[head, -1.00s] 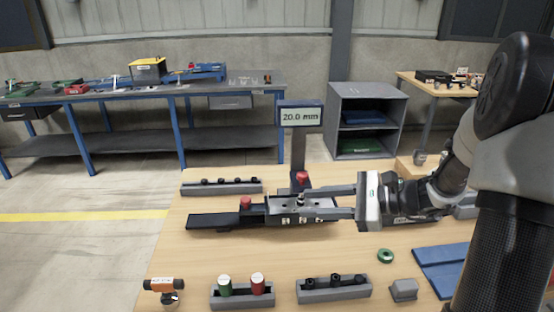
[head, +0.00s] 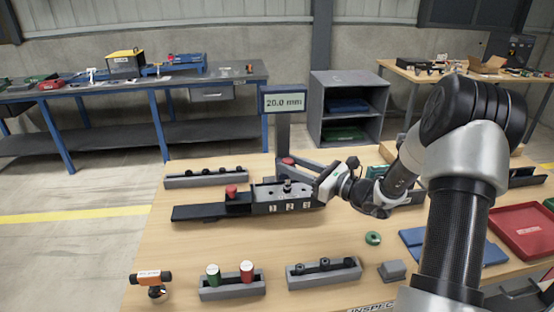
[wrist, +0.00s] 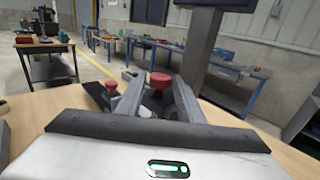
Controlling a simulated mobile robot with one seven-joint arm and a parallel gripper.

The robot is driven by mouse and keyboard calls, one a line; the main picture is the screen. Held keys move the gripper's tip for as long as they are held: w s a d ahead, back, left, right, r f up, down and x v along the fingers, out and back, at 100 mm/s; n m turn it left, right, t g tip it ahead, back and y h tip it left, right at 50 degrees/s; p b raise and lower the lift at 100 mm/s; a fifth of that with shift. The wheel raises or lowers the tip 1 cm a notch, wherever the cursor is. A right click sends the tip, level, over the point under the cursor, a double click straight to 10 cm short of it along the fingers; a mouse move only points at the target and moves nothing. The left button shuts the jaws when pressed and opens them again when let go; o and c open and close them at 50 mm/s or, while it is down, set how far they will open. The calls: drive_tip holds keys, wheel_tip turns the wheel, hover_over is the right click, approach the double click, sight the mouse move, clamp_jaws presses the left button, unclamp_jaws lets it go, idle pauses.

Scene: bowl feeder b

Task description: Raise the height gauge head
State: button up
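The height gauge is a dark column with a display (head: 284,102) that reads 20.0 mm, at the back of the wooden table. A red knob (head: 288,160) sits low in front of the column; it also shows in the wrist view (wrist: 160,80). My gripper (wrist: 158,85) points at this knob with its two fingers spread, one on each side. I see gaps between knob and fingers, but cannot tell how deep the knob sits between them. In the head view my gripper (head: 286,169) is low beside the column, partly covering the gauge's lower part.
A dark fixture with a second red knob (head: 231,192) lies just in front of my gripper. A grey peg rack (head: 207,178) stands behind left. Green and red cylinders, a green ring (head: 373,238), a blue plate and a red tray (head: 520,232) lie nearer.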

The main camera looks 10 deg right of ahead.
sight(277, 159)
drive_tip(key=x, duration=0.5)
drive_tip(key=shift+w+a, duration=0.2)
drive_tip(key=shift+w, duration=0.05)
